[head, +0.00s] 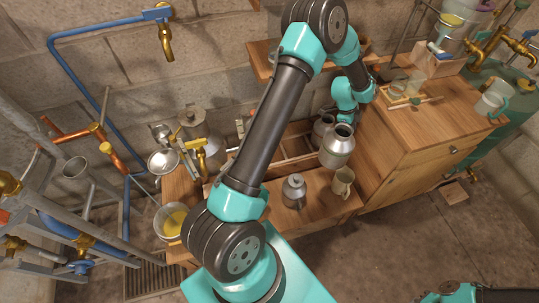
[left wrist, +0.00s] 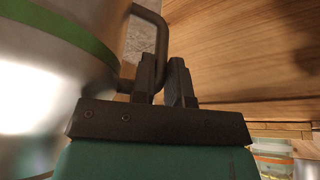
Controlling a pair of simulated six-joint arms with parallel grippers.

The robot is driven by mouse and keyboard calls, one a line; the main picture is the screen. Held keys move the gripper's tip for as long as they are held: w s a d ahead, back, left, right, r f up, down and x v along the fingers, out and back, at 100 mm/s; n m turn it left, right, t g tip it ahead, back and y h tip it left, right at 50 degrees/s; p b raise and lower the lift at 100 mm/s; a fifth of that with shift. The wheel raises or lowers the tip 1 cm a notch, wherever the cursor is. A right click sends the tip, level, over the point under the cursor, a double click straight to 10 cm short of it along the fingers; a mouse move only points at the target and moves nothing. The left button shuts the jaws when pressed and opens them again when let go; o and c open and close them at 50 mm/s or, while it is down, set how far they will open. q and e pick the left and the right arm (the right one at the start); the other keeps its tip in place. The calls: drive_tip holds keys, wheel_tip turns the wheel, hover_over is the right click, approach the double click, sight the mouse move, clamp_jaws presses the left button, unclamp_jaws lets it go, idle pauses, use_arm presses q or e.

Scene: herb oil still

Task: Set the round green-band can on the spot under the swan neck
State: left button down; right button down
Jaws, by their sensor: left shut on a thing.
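A round metal can with a green band (left wrist: 75,38) fills the left of the left wrist view. My left gripper (left wrist: 163,66) is shut on its dark side handle (left wrist: 151,18). In the head view, the held can appears to be the grey open-mouthed can (head: 338,150), at the end of my left arm over the wooden bench; its band does not show clearly there and my fingertips are hidden. My right gripper is not in view.
A smaller lidded can (head: 294,190) and a beige mug (head: 342,181) stand on the low bench. Another can (head: 322,128) is just behind the held one. A bowl of yellow liquid (head: 170,222) is at left. A wooden cabinet (head: 410,150) rises at right.

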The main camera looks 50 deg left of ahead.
use_arm(q)
drive_tip(key=s+a+f+m+g+y, duration=0.2)
drive_tip(key=s+a+f+m, duration=0.4)
drive_tip(key=s+a+m, duration=0.3)
drive_tip(key=s+a+f+m+g+y, duration=0.3)
drive_tip(key=s+a+f+m, duration=0.4)
drive_tip(key=s+m, duration=0.6)
drive_tip(key=shift+a+m+g, duration=0.4)
drive_tip(key=shift+a+m, duration=0.45)
drive_tip(key=shift+m, duration=0.25)
drive_tip(key=shift+s+f, duration=0.1)
drive_tip(key=shift+f, duration=0.1)
drive_tip(key=shift+f, duration=1.9)
drive_tip(key=shift+f, duration=2.1)
